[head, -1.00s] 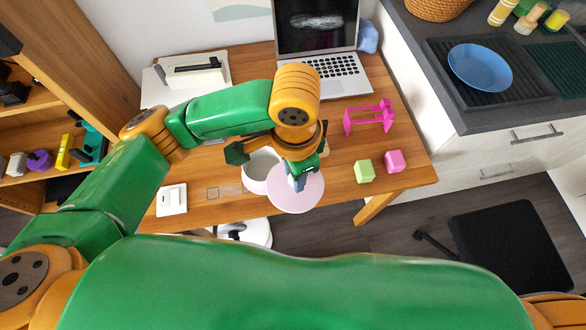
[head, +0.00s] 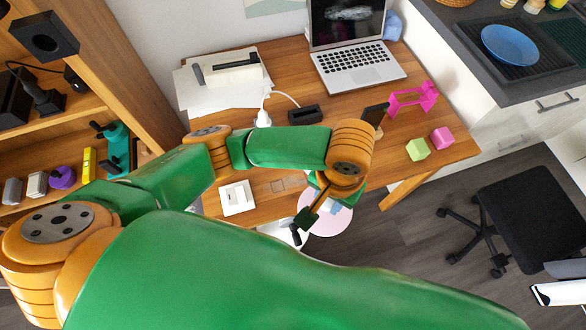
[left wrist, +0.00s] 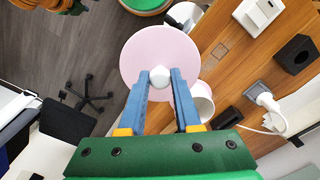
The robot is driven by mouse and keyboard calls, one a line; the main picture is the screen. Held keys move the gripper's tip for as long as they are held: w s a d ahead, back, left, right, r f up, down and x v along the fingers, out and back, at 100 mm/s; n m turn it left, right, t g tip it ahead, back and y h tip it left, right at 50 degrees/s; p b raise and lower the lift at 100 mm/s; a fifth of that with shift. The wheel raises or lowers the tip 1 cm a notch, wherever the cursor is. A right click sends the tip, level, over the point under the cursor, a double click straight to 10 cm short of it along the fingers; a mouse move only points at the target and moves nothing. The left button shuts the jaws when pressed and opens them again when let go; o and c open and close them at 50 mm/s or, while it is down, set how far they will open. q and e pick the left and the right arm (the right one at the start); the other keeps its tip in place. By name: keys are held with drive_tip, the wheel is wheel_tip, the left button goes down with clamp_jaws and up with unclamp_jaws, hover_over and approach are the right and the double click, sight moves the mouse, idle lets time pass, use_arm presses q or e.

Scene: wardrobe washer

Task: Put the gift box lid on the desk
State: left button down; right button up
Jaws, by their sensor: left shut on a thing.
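My left gripper (head: 336,205) is shut on the white knob (left wrist: 159,76) of the round, pale pink gift box lid (head: 330,222). The lid also shows in the left wrist view (left wrist: 150,48), its top facing the camera. In the head view it appears at the front edge of the wooden desk (head: 252,187), mostly against the floor; its height is hard to tell. My right gripper is not in view.
The desk holds a laptop (head: 356,55), a pink frame (head: 413,98), green (head: 418,149) and pink (head: 442,138) cubes, a charger (head: 264,118), a black block (head: 305,115) and a white switch plate (head: 237,198). A black chair (head: 535,215) stands at right.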

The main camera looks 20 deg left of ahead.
use_arm(q)
drive_tip(key=shift+w+a+f+b, duration=0.75)
drive_tip(key=shift+w+a+f, duration=0.4)
drive_tip(key=shift+a+f, duration=0.1)
drive_tip(key=w+a+f, duration=0.6)
drive_tip(key=a+f, duration=0.1)
drive_tip(key=shift+w+a+b, duration=0.1)
drive_tip(key=shift+w+b, duration=0.1)
drive_tip(key=shift+b, duration=0.1)
drive_tip(key=f, duration=0.3)
drive_tip(key=shift+w+a, duration=0.15)
drive_tip(key=shift+w, duration=0.05)
drive_tip(key=shift+f, duration=0.35)
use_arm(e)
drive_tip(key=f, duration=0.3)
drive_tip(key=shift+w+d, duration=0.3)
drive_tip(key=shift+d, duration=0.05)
use_arm(q)
drive_tip(key=shift+f+b, duration=0.15)
drive_tip(key=shift+b, duration=0.15)
drive_tip(key=c, duration=0.6)
unclamp_jaws()
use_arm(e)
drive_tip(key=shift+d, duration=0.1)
